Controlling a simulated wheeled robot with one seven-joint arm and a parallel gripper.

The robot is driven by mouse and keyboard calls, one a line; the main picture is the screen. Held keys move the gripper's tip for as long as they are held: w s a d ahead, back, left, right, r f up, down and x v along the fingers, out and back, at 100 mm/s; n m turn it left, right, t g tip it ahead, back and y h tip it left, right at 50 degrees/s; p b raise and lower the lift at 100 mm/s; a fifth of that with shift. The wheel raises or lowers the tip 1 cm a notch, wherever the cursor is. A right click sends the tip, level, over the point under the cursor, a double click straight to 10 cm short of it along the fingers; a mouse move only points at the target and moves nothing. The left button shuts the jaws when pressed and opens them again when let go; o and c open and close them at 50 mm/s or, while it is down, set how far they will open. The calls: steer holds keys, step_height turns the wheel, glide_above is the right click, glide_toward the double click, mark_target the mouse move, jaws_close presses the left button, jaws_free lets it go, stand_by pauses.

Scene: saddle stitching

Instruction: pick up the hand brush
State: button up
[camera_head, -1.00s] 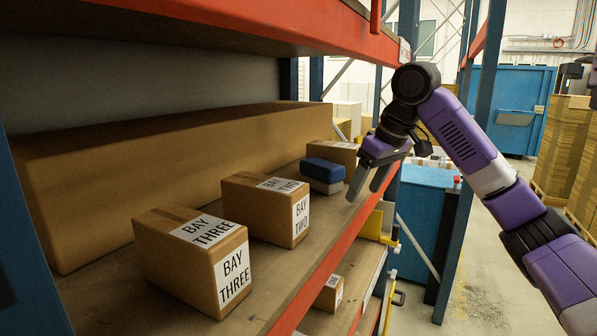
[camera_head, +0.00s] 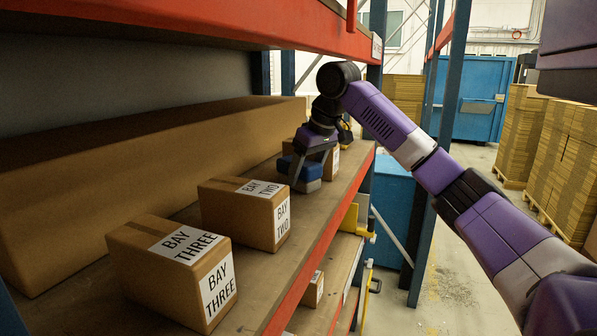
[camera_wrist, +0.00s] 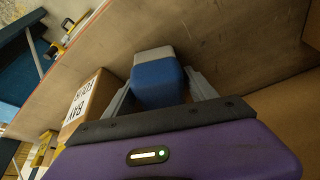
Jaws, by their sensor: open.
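The hand brush (camera_head: 301,169) is a small block with a blue upper part and a grey lower part. It sits on the wooden shelf, behind the BAY TWO box in the head view. My gripper (camera_head: 309,166) is open and reaches down over it. In the wrist view the brush (camera_wrist: 157,84) lies between the two grey fingers, one on each side. I cannot tell whether either finger touches it. Its near end is partly hidden by the gripper's dark front edge.
The BAY TWO box (camera_head: 242,213) and BAY THREE box (camera_head: 172,268) stand nearer on the shelf. Another labelled box (camera_wrist: 90,97) is close to the left finger in the wrist view. A long carton (camera_head: 140,165) runs behind. An orange beam (camera_head: 322,243) edges the shelf; another shelf hangs above.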

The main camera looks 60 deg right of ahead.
steer(key=w, duration=0.2)
steer(key=w+d+p, duration=0.1)
steer(key=shift+f, duration=0.25)
steer(key=shift+w+f, duration=0.1)
steer(key=shift+f, duration=0.2)
steer(key=shift+c, duration=0.3)
jaws_close()
steer(key=shift+r, duration=0.25)
steer(key=shift+r+p, duration=0.4)
steer(key=shift+p, duration=0.4)
steer(key=shift+r+p, duration=0.2)
steer(key=shift+p, duration=0.1)
